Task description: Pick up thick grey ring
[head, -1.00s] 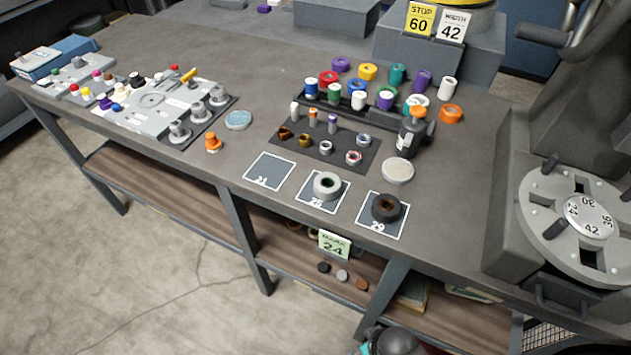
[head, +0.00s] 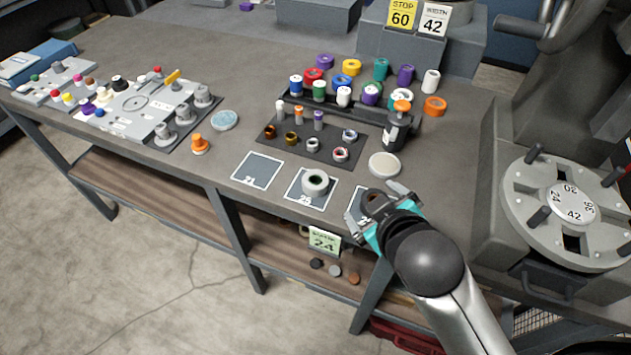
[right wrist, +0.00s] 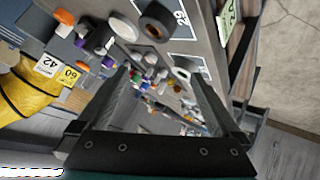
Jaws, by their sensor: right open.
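The thick grey ring (head: 316,183) lies flat on the square mat marked 25 (head: 296,192) near the table's front edge. In the right wrist view a grey ring (right wrist: 187,65), which appears to be this one, shows near the right finger. My right gripper (head: 380,212) is open with nothing between its fingers. It hangs over the mat marked 29, to the right of the grey ring and apart from it. The dark ring (right wrist: 157,22) on that mat is partly hidden by my gripper in the head view. My left gripper is not in view.
The mat marked 21 (head: 257,170) is empty. A pale round disc (head: 384,165) and a black bottle with an orange cap (head: 397,126) stand behind my gripper. Several coloured spools stand at the back. A machine with a round plate (head: 566,210) stands at the right.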

